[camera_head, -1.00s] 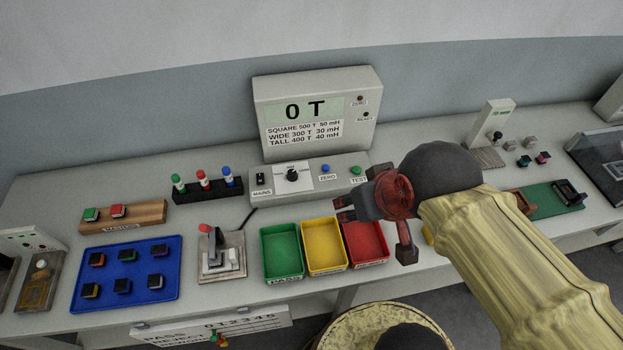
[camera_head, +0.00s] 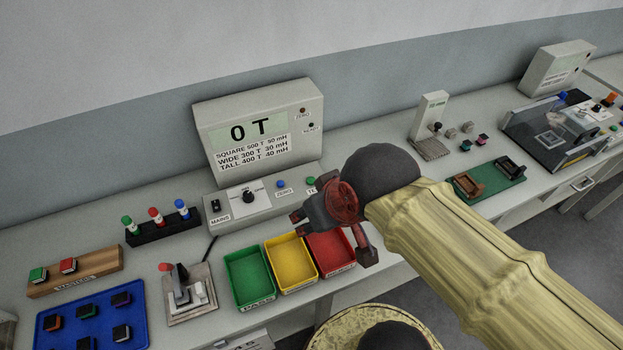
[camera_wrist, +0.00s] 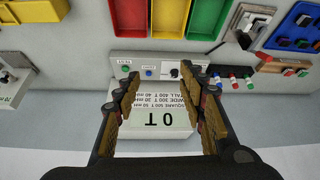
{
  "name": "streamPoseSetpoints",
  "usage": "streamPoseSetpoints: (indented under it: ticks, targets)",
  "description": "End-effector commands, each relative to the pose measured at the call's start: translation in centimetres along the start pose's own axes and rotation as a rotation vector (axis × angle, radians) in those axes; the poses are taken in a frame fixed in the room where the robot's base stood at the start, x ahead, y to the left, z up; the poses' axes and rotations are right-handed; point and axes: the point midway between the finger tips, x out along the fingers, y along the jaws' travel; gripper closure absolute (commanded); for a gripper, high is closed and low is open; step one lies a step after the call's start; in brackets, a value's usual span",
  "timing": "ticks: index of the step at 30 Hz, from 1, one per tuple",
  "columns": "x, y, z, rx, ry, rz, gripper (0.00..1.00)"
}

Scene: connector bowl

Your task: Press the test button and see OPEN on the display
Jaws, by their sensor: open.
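The tester box (camera_head: 212,115) stands at the back of the bench, and its display (camera_head: 250,132) reads "0 T". On the control panel (camera_head: 235,212) in front, the green test button (camera_head: 311,181) sits at the right end, its label partly hidden by my gripper. My gripper (camera_head: 322,228) is open and empty, in front of that button in the head view. In the wrist view, the tester appears upside down between the fingers (camera_wrist: 165,78). The green button (camera_wrist: 124,68) shows just above the left fingertip. I see no contact with it.
Green (camera_head: 231,277), yellow (camera_head: 272,260) and red (camera_head: 318,243) trays lie in front of the panel. A blue zero button (camera_head: 281,185) and a black knob (camera_head: 248,197) sit left of the test button. A lever fixture (camera_head: 190,300) stands at front left.

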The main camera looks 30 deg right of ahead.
Motion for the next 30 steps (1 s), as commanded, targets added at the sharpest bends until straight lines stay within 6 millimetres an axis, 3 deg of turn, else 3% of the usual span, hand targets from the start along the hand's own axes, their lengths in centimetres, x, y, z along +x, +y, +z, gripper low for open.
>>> streamPoseSetpoints:
  ticks: [21, 30]
  targets:
    - [0.0, 0.0, 0.0, 0.0, 0.0, 0.0, 1.0]
    - [0.0, 0.0, 0.0, 0.0, 0.0, 0.0, 1.0]
